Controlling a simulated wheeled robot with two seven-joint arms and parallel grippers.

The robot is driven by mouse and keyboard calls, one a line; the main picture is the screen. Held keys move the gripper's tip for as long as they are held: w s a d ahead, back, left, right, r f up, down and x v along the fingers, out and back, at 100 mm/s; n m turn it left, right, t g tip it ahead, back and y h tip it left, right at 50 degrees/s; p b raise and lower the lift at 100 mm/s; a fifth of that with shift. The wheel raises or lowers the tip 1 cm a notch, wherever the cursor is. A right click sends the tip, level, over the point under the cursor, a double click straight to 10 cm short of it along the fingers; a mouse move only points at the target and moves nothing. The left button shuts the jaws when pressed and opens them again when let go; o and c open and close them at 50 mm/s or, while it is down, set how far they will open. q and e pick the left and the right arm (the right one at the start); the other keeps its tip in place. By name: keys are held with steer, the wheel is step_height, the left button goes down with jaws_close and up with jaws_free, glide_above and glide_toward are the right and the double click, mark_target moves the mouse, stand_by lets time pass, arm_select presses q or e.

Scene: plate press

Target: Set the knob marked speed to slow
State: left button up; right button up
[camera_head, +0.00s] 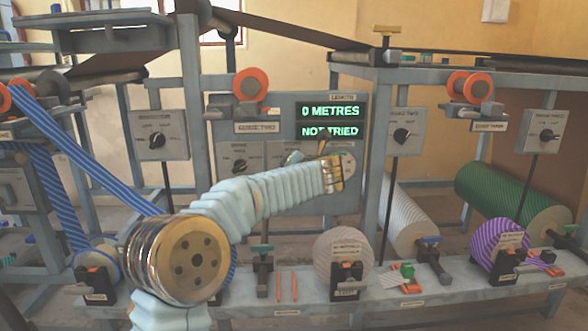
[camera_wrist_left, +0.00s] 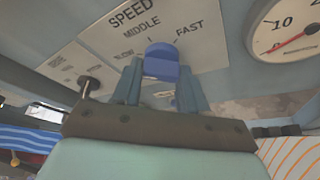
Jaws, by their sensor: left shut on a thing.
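In the left wrist view the speed knob (camera_wrist_left: 161,58) is a blue knob on a pale plate (camera_wrist_left: 208,52) lettered SPEED, with SLOW at left, MIDDLE above and FAST at right. My left gripper (camera_wrist_left: 161,76) has a finger on each side of the knob and is shut on it. I cannot tell which mark the knob points to. In the head view my left arm reaches up to the grey control panel (camera_head: 283,105), and its wrist hides the knob there. My right gripper is in neither view.
The panel's displays (camera_head: 330,121) read 0 METRES and NOT TRIED. A round gauge (camera_wrist_left: 287,27) is right of the knob, and a metal peg (camera_wrist_left: 89,84) sticks out at left. Other knobs sit on grey boxes, such as one at right (camera_head: 403,135). Rolls stand on the bench (camera_head: 330,287).

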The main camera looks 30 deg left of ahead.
arm_select(q)
steer(key=shift+f+n+h, duration=0.1)
steer(key=shift+n+h, duration=0.3)
steer(key=shift+n, duration=0.2)
stand_by(0.3)
steer(key=o, duration=1.1)
steer(key=shift+c, duration=0.2)
steer(key=v, duration=1.3)
steer(key=shift+s+r+p, duration=0.2)
steer(key=shift+s+p, duration=0.2)
steer(key=shift+d, duration=0.2)
